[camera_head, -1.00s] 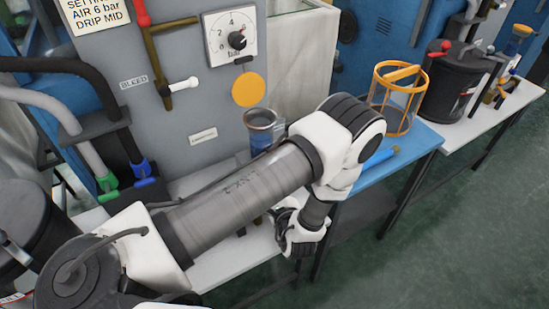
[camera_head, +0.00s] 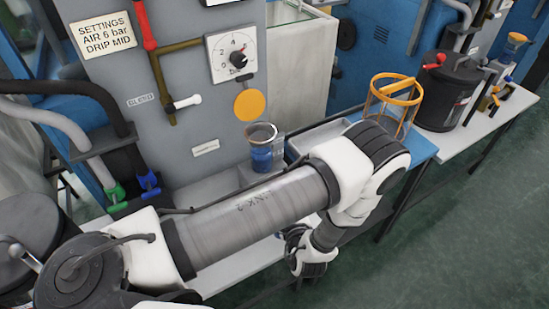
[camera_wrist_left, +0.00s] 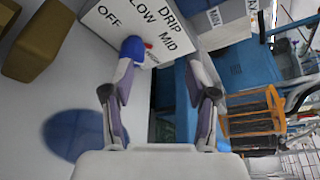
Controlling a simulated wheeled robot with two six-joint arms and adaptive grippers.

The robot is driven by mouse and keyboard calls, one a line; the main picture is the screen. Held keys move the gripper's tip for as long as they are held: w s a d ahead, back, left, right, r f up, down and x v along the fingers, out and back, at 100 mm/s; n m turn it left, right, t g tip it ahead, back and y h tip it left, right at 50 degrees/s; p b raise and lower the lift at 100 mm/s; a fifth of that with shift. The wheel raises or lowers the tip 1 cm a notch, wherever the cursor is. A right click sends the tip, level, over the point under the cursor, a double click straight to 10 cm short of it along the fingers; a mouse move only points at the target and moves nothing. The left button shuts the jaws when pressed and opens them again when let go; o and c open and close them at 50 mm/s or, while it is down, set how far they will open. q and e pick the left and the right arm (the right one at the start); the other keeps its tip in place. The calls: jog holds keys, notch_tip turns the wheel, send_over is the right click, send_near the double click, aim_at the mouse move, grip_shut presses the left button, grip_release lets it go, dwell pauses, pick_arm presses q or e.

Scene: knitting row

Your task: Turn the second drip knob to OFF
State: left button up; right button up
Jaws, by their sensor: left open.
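In the left wrist view, a blue knob (camera_wrist_left: 132,48) with a small red mark sits by a white plate (camera_wrist_left: 178,22) that reads DRIP, OFF, LOW and MID. The red mark is on the knob's right side, toward MID; its exact setting is hard to read. My left gripper (camera_wrist_left: 158,95) is open, its fingers apart. The knob shows just beyond the left finger, and I cannot tell whether they touch. In the head view my left arm crosses the bench and its wrist (camera_head: 312,252) hangs at the front edge. The knob is not visible there. My right gripper is not in view.
A sign (camera_head: 103,37) reads SETTINGS, AIR 6 bar, DRIP MID. A dial (camera_head: 232,55) and a red-handled lever (camera_head: 144,22) are on the grey panel. A blue-filled cup (camera_head: 262,155) stands behind my arm. An orange cage (camera_head: 394,102) and black pot (camera_head: 445,95) stand right.

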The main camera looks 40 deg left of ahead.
pick_arm(q)
jog(key=a+r+n+b, duration=0.1)
jog(key=b, duration=0.3)
jog(key=w+a+r+n+t+b, duration=0.1)
jog(key=r+b, duration=0.1)
jog(key=b, duration=0.2)
jog(key=a+r+n+b, duration=0.1)
jog(key=a+b, duration=0.1)
jog(key=b, duration=0.2)
jog(key=shift+w+r+n+t, duration=0.2)
jog(key=shift+w+n+t, duration=0.1)
jog(key=shift+w+n, duration=0.1)
jog(key=shift+s+a+r+b, duration=0.2)
jog(key=shift+r+b, duration=0.1)
jog(key=shift+r, duration=0.25)
